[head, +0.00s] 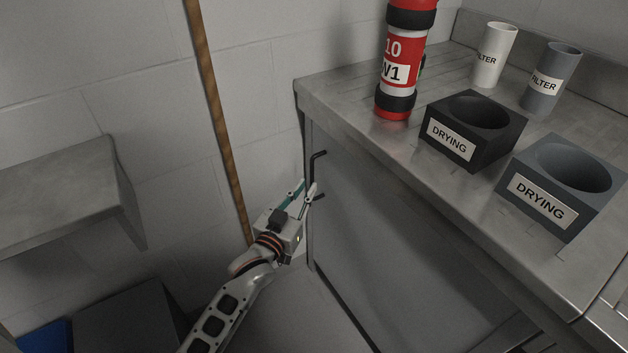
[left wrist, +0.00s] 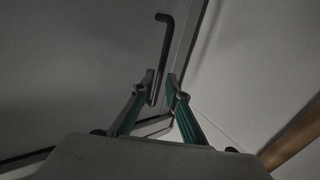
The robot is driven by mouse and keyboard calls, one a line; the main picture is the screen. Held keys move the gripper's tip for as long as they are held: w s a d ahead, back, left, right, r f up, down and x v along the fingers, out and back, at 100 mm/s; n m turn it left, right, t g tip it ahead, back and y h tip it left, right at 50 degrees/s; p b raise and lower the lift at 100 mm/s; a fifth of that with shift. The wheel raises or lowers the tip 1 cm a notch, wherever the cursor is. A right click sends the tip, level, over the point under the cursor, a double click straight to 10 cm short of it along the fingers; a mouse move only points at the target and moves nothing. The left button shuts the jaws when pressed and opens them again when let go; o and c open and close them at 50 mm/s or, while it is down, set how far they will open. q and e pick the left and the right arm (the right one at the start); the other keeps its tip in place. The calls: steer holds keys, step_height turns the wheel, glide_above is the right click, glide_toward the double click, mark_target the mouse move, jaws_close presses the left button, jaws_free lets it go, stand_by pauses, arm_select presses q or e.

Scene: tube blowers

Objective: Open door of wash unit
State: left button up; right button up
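The wash unit's door (head: 385,245) is a flat grey panel under the steel counter and looks closed. Its dark bent bar handle (head: 315,160) is near the door's upper left edge. The handle also shows in the left wrist view (left wrist: 165,40). My left gripper (head: 308,186) is at the handle, with its two fingers spread. In the left wrist view the handle's bar runs down toward the gap between the fingertips (left wrist: 160,82), and its lower part is partly hidden by a finger. I cannot tell if the fingers touch it. My right gripper is not in view.
The steel counter (head: 340,100) holds a red canister (head: 404,50), a white filter tube (head: 493,55), a grey filter tube (head: 550,78), a black drying block (head: 474,130) and a grey one (head: 560,185). A brown pole (head: 215,110) and a shelf (head: 60,180) stand left.

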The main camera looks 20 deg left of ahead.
mark_target(312, 180)
arm_select(q)
steer(key=w, duration=0.3)
steer(key=shift+w+d+f+b, duration=0.15)
steer(key=shift+w+f+b, duration=0.15)
steer(key=shift+b, duration=0.1)
steer(key=shift+w+r, duration=0.15)
steer(key=shift+w, duration=0.5)
jaws_close()
steer(key=shift+s, duration=0.15)
